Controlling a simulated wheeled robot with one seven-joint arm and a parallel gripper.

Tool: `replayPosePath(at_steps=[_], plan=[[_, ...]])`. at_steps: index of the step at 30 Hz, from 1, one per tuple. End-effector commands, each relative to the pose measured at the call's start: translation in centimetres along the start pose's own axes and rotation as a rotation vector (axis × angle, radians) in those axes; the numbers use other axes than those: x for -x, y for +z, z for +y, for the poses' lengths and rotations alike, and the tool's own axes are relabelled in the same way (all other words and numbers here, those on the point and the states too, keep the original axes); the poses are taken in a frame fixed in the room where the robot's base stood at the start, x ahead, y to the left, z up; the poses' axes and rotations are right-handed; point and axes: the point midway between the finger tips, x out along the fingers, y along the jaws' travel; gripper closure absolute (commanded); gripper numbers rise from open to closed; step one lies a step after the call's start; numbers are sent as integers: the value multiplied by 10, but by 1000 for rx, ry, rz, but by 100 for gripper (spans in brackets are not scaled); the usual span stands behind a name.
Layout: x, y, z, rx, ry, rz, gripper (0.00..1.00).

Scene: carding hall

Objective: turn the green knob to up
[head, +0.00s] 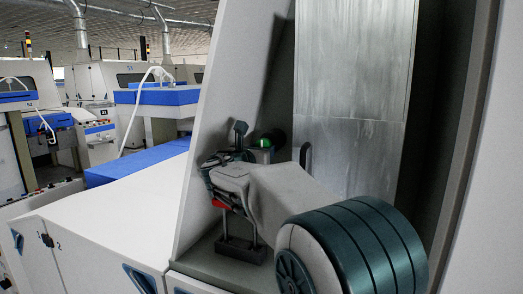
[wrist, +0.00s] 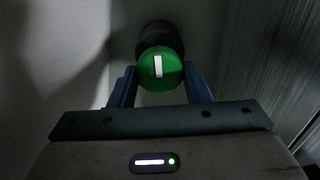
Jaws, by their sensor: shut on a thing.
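The green knob (wrist: 162,64) has a white pointer mark that stands close to upright in the wrist view, with its top tipped slightly left. Behind it is a round dark base on a grey wall. My gripper (wrist: 158,84) has one blue finger on each side of the knob, closed on it. In the head view the knob (head: 264,143) shows as a small green spot on the recessed panel, just beyond my gripper. My gripper and wrist partly hide it there, and its mark cannot be read.
A dark upright handle (head: 305,155) stands right of the knob beside a metal sheet (head: 350,80). A white machine housing (head: 232,75) edges the recess at left. Below my gripper is a ledge (head: 215,262). Blue and white machines stand further back at left.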

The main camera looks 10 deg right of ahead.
Motion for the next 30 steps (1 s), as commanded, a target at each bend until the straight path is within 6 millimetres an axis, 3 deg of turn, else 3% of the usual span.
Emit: replayPosePath(at_steps=[5,6,8,20,30], plan=[[0,-1,0,2,0,1,79],[0,-1,0,2,0,1,48],[0,-1,0,1,0,1,36],[9,-1,0,-1,1,0,36],[80,-3,0,-3,3,0,36]])
